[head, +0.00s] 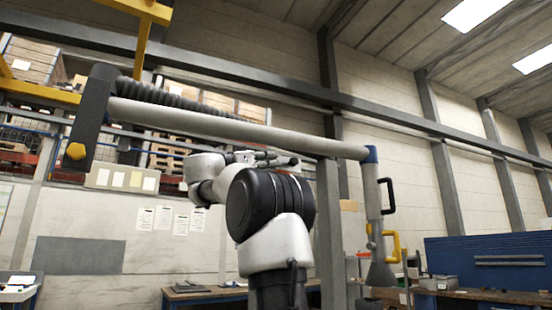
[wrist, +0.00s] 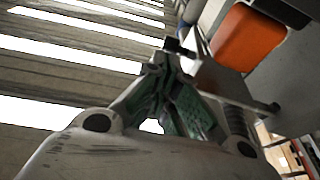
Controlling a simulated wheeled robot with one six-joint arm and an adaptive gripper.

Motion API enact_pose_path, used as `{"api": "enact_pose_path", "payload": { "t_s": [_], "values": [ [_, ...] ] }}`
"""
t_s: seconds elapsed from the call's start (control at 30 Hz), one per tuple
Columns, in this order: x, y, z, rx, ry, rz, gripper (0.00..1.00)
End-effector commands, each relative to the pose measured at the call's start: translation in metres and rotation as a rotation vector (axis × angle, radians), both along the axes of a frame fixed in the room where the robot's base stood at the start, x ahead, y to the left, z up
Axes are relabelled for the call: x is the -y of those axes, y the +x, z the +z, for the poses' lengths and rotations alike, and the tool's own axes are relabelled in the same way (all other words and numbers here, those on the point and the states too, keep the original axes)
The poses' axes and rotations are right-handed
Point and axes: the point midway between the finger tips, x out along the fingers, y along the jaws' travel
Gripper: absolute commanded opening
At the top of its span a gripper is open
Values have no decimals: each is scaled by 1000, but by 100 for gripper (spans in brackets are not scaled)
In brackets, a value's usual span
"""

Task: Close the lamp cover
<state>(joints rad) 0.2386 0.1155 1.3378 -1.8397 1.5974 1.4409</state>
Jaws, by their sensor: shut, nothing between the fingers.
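A long grey boom arm (head: 235,128) runs across the head view from a dark post on the left to a blue joint on the right. A grey column with a flared end (head: 381,274) hangs from that joint. I cannot tell which part is the lamp cover. My gripper (head: 284,160) points right, just below the boom in the picture. In the wrist view my gripper (wrist: 174,48) is shut and empty, its green-padded fingers meeting at the tips. An orange panel (wrist: 248,40) in a grey housing (wrist: 286,95) shows right of the fingertips; contact cannot be judged.
A black handle (head: 387,196) and a yellow handle (head: 396,246) stick out from the hanging column. A dark corrugated hose (head: 185,98) runs behind the boom. Benches and a blue panel (head: 490,258) stand at the lower right. Loaded shelves are at the left back.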

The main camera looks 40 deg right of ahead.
Motion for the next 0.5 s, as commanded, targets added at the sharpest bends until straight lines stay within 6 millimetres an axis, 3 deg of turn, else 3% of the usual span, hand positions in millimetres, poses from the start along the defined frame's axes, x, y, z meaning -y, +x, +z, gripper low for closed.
{"api": "enact_pose_path", "payload": {
  "t_s": [0.5],
  "values": [
    [-76, 19, -21, 1, 0, 1, 0]
  ]
}}
